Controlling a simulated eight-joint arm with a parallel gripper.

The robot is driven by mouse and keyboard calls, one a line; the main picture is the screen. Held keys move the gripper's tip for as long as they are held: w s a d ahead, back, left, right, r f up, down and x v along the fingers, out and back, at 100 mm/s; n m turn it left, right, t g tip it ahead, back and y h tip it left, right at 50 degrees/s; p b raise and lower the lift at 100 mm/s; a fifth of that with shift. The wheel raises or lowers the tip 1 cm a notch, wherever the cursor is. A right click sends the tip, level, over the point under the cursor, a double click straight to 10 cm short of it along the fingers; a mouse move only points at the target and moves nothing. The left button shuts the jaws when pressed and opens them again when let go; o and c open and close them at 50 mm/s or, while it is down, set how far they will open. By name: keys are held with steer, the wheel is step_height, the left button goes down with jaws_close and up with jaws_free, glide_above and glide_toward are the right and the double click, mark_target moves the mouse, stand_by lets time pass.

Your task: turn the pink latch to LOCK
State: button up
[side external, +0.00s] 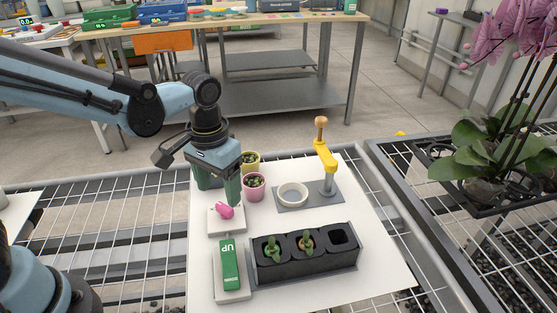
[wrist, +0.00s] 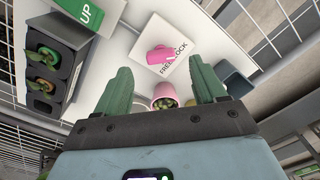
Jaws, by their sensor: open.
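The pink latch (side external: 223,210) sits on a small white plate (side external: 216,227) near the left edge of the white work sheet. My gripper (side external: 219,194) is just behind and above the latch, pointing down. I see no contact.
A pink pot (side external: 254,188) and a yellow pot (side external: 250,158) stand close beside my gripper. A green UP switch (side external: 230,264) lies in front of the latch. A black planter (side external: 304,266), a white ring (side external: 292,193) and a yellow lever (side external: 325,160) are to the right.

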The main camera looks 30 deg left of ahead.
mark_target(221, 208)
step_height(221, 208, up, 7)
stand_by(0.4)
steer(key=shift+f, duration=0.1)
steer(key=s+a+t, duration=0.4)
steer(key=a+t, duration=0.3)
steer(key=a, duration=0.1)
steer(key=shift+s+f, duration=0.4)
steer(key=shift+f, duration=0.05)
stand_by(0.8)
